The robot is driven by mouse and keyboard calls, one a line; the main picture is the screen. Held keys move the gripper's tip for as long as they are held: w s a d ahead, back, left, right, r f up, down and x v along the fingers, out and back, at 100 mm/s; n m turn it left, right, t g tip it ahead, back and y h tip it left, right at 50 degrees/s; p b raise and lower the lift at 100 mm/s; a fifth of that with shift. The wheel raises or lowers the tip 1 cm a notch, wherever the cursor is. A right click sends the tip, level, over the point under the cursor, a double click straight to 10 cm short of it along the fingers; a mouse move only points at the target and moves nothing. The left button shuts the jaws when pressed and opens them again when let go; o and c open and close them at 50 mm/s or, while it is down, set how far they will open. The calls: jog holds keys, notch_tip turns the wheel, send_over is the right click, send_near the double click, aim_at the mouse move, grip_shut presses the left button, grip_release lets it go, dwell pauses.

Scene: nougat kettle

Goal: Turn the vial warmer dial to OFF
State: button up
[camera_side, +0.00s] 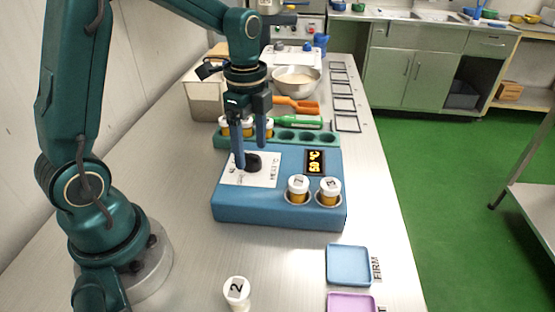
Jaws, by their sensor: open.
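The vial warmer (279,212) is a blue box on the steel bench, in the middle of the side view. Its black dial (254,163) sits on a white label plate (240,177) on the left of its top. My gripper (251,158) points down with its two blue fingers at the dial, one at its left and one behind it. The fingers are apart; whether they touch the dial I cannot tell. The dial's pointer and its OFF mark are too small to read. A lit display (315,162) with yellow digits is on the warmer's right.
Two capped amber vials (298,190) sit in wells at the warmer's front right. A green rack (288,137) with vials stands right behind it. A vial marked 2 (236,292) and a blue tray (347,265) are in front. A bowl (297,80) is farther back.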

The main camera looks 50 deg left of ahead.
jog(key=shift+f, duration=0.75)
grip_shut()
